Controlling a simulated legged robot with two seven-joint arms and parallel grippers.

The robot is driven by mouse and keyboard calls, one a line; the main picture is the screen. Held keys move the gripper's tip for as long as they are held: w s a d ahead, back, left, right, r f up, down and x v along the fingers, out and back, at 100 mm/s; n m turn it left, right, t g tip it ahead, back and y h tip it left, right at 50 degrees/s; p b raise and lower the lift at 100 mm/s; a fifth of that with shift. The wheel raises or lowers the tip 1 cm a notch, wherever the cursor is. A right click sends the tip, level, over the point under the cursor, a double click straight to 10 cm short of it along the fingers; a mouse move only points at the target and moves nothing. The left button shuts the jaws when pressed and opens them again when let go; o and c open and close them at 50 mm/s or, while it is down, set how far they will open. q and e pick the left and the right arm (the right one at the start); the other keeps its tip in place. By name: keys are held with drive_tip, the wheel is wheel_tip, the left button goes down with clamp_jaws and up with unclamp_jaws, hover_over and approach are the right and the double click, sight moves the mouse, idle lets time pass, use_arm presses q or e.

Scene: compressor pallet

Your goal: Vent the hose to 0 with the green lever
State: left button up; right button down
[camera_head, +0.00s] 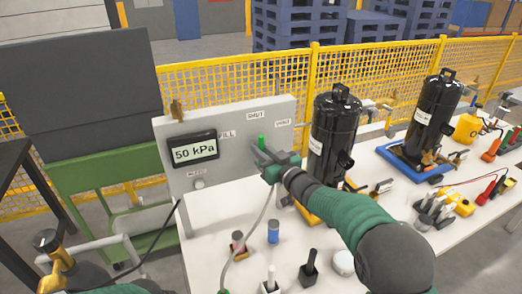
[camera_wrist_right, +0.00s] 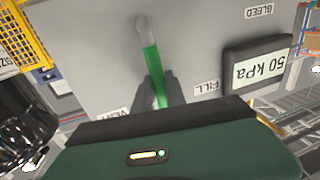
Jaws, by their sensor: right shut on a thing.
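The grey valve panel (camera_head: 225,165) stands on the table, its display (camera_head: 194,150) reading 50 kPa. The green lever (camera_head: 261,141) stands up from its pivot toward the SHUT label (camera_head: 256,115), between FILL (camera_head: 227,134) and VENT (camera_head: 283,123). My right gripper (camera_head: 266,158) is at the panel. In the right wrist view the fingers (camera_wrist_right: 159,92) are shut around the green lever (camera_wrist_right: 152,65), with its grey pivot above them. The SHUT label is hidden there.
A black cylinder (camera_head: 335,135) stands just right of the panel, close to my right forearm. A second one (camera_head: 433,118) stands on a blue base. Small fittings (camera_head: 310,266) occupy the table front. A yellow mesh fence (camera_head: 375,75) runs behind.

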drive_tip(key=shift+d+r, duration=0.1)
drive_tip(key=shift+d, duration=0.05)
drive_tip(key=d+m+p, duration=0.1)
drive_tip(key=m, duration=0.1)
drive_tip(key=w+d+f+m, duration=0.1)
drive_tip(key=m, duration=0.1)
drive_tip(key=d+m+t+p, duration=0.1)
drive_tip(key=d+m, duration=0.1)
drive_tip(key=m, duration=0.1)
drive_tip(key=shift+w+f+p, duration=0.25)
drive_tip(key=shift+w+p, duration=0.05)
drive_tip(key=shift+w, duration=0.05)
drive_tip(key=shift+w+d+f+m+t, duration=0.15)
drive_tip(key=shift+d+f+m+t, duration=0.2)
drive_tip(key=shift+m, duration=0.55)
drive_tip(key=shift+w+d+f+m+t, duration=0.1)
drive_tip(key=shift+d+f+m+t, duration=0.2)
drive_tip(key=shift+m, duration=0.6)
drive_tip(key=c, duration=1.4)
unclamp_jaws()
drive_tip(key=shift+f, duration=0.1)
drive_tip(key=shift+o, duration=0.2)
